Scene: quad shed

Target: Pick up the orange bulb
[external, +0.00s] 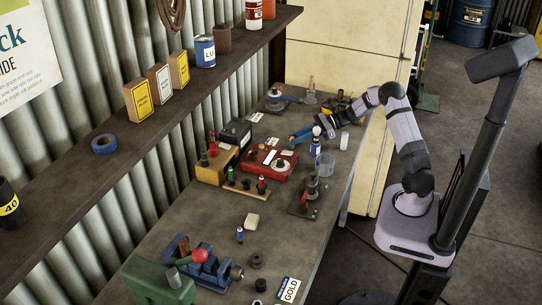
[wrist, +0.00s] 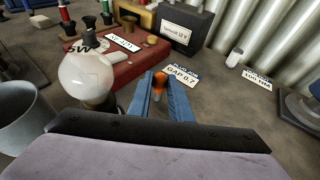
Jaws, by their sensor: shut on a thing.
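My gripper (wrist: 160,88) has blue fingers and is shut on the orange bulb (wrist: 160,77), a small orange piece with a darker lower part, held between the fingertips. In the external view my gripper (external: 300,136) is over the far part of the workbench, beside the red box; the orange bulb is too small to make out there. The wrist view does not clearly show whether the bulb is clear of the bench.
A white globe bulb (wrist: 87,76) stands close left of my fingers, with a pale cup (wrist: 25,115) farther left. A red box (external: 270,164) and a dark box (wrist: 182,24) lie ahead. Flat labels (wrist: 183,73) lie on the bench, which is fairly clear to the right.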

